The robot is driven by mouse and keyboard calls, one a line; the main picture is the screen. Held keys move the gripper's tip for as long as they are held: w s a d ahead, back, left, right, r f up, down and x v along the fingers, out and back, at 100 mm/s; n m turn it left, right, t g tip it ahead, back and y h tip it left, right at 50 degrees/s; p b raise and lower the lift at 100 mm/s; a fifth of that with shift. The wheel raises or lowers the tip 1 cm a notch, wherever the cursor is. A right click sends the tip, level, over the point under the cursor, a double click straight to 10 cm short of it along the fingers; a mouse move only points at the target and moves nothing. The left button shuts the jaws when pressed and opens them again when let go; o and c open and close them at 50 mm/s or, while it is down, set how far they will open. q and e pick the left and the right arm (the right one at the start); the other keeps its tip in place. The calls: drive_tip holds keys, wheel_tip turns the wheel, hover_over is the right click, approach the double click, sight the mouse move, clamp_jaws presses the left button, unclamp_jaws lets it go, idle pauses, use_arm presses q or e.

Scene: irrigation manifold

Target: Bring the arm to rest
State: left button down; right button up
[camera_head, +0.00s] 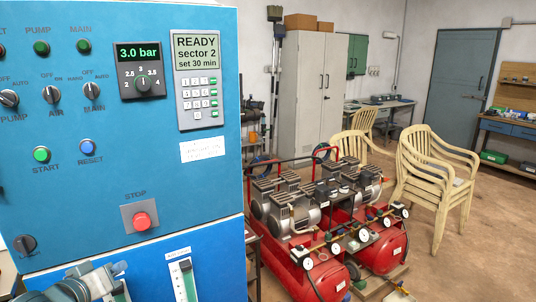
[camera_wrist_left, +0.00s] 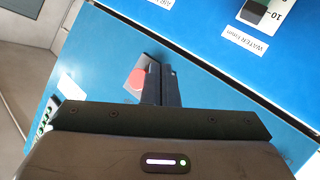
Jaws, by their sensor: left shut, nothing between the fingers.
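My left gripper shows in the wrist view (camera_wrist_left: 161,84) with its two dark fingers together and nothing between them. In the head view my left arm (camera_head: 92,284) is at the bottom left, in front of the lower part of the blue control panel (camera_head: 90,190). The red STOP button (camera_head: 141,221) on its grey plate is above the arm there. In the wrist view the button (camera_wrist_left: 135,79) appears just left of the fingers; I cannot tell the gap between them. My right gripper is not in view.
The display (camera_head: 196,52) reads READY, sector 2, set 30 min; the pressure dial (camera_head: 140,70) reads 3.0 bar. A gauge tube (camera_head: 183,280) is right of my arm. Red compressors (camera_head: 318,277) stand right of the panel; stacked chairs (camera_head: 437,175) are behind. Floor is clear at far right.

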use_arm(q)
drive_tip(key=s+d+f+m+g+y, duration=0.1)
drive_tip(key=s+d+f+g, duration=0.1)
drive_tip(key=s+f, duration=0.45)
drive_tip(key=s+d+f+m+g+y, duration=0.15)
drive_tip(key=s+f, duration=0.25)
drive_tip(key=f, duration=0.6)
drive_tip(key=s+d+f+m+g, duration=0.1)
drive_tip(key=s+f+g, duration=0.3)
drive_tip(key=s, duration=0.5)
drive_tip(key=s+d+f+m+g, duration=0.2)
drive_tip(key=s+f+g, duration=0.1)
drive_tip(key=s+f, duration=0.5)
drive_tip(key=a+f+b, duration=0.1)
drive_tip(key=a+f, duration=0.2)
drive_tip(key=f, duration=2.7)
drive_tip(key=s+a+f+g, duration=0.1)
drive_tip(key=s+f+g, duration=0.1)
drive_tip(key=s+f, duration=1.7)
drive_tip(key=shift+s+a+f+n+b, duration=0.15)
drive_tip(key=shift+f+n+b, duration=0.2)
drive_tip(key=shift+f+b, duration=0.1)
